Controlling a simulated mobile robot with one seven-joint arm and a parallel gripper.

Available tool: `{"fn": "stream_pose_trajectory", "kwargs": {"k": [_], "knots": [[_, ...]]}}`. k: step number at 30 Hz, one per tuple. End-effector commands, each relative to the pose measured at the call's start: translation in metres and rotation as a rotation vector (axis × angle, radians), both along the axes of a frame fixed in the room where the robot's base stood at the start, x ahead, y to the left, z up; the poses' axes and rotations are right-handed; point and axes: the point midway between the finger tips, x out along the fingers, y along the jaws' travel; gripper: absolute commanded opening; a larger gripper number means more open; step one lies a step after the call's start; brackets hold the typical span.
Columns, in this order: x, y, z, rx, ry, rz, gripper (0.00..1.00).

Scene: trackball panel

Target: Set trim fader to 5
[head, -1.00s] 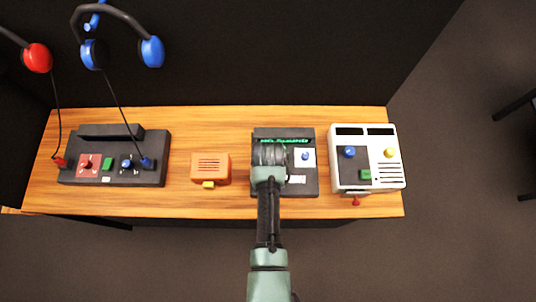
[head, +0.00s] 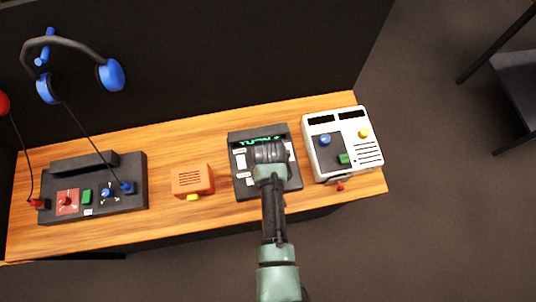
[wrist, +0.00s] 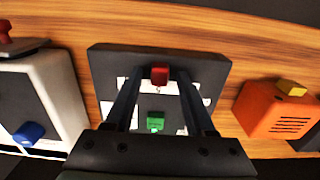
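The dark control panel (head: 240,185) lies on the wooden desk, with a lit green display along its far edge in the head view. My gripper (head: 268,150) is over the panel and hides much of its middle. In the wrist view the panel (wrist: 105,62) carries a red cap (wrist: 160,75) and a green button (wrist: 155,119) among white label plates. My gripper's two fingers (wrist: 158,82) are spread apart, with the red cap showing between their tips. I cannot tell whether they touch it. The labels and scale are too small to read, so I cannot tell which control is the trim fader.
An orange box (head: 192,180) stands left of the panel and a white console (head: 318,168) stands close on its right. A dark headset station (head: 130,163) is at the left. A blue headset (head: 112,75) hangs above. Bare desk shows between the boxes.

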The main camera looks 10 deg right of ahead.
Motion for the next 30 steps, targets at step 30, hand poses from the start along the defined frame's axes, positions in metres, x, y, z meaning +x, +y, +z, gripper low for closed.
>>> {"fn": "stream_pose_trajectory", "kwargs": {"k": [30], "knots": [[0.001,0.0,0.113,0.0,-0.003,0.0,0.57]]}}
